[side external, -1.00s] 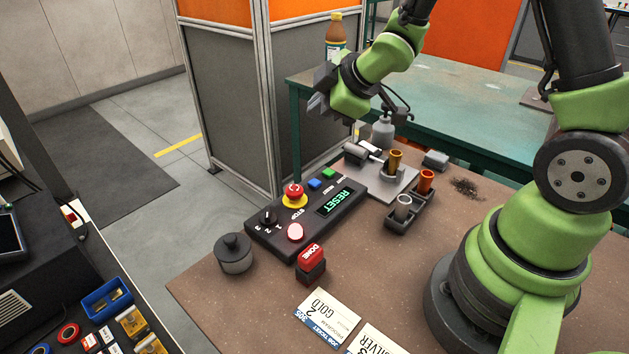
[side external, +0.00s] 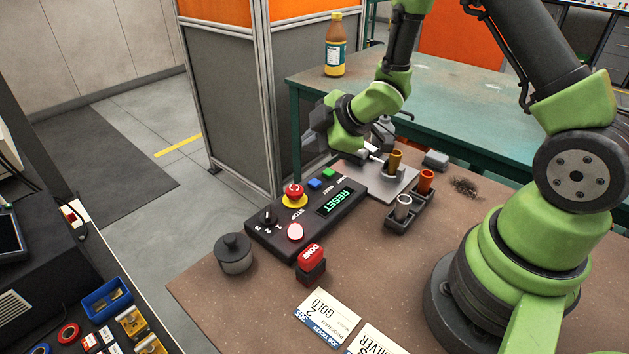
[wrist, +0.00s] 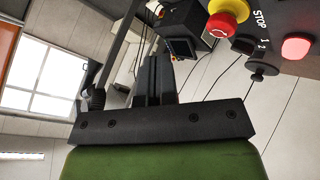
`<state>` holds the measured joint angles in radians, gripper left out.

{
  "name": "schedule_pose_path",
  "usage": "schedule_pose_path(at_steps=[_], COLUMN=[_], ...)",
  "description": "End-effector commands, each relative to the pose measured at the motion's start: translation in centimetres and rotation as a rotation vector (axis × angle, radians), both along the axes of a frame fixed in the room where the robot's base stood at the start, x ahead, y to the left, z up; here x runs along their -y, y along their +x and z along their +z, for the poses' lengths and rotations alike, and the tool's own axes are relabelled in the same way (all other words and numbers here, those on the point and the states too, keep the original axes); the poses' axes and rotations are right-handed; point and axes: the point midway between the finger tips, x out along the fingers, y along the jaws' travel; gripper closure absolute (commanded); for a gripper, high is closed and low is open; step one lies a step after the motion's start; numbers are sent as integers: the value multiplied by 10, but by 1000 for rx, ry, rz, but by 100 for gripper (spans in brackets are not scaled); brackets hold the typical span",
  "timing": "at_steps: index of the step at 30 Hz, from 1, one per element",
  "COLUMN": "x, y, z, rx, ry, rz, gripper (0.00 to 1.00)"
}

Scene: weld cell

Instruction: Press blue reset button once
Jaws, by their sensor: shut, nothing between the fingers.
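The blue button (side external: 314,184) sits on the black control box (side external: 280,235), between the red emergency stop (side external: 293,194) and the green button (side external: 329,173). The box's display (side external: 335,202) reads RESET in green. My gripper (side external: 312,122) is above and behind the box's far end, apart from the blue button; its fingertips are hard to make out there. In the wrist view my gripper (wrist: 155,75) is shut and empty. That view shows the emergency stop (wrist: 230,10) and the lit red button (wrist: 296,47), but no blue button.
A fixture plate (side external: 397,190) with a bronze cylinder and a small tray (side external: 408,212) of cylinders stand right of the box. A red DONE stamp-like block (side external: 311,262), a dark lidded pot (side external: 233,253) and cards (side external: 327,315) are nearer. A bottle (side external: 334,50) stands on the green table.

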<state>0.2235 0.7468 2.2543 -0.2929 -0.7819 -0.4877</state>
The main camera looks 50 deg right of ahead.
Motion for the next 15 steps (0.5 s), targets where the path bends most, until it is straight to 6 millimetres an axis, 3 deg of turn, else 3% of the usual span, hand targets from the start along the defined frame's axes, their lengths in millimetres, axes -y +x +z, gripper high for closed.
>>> schedule_pose_path(at_steps=[6,15], x=[0,0], y=[-1,0], z=[-33,-55], rx=[-4,0], ry=[0,0], rz=[0,0], gripper=[100,100])
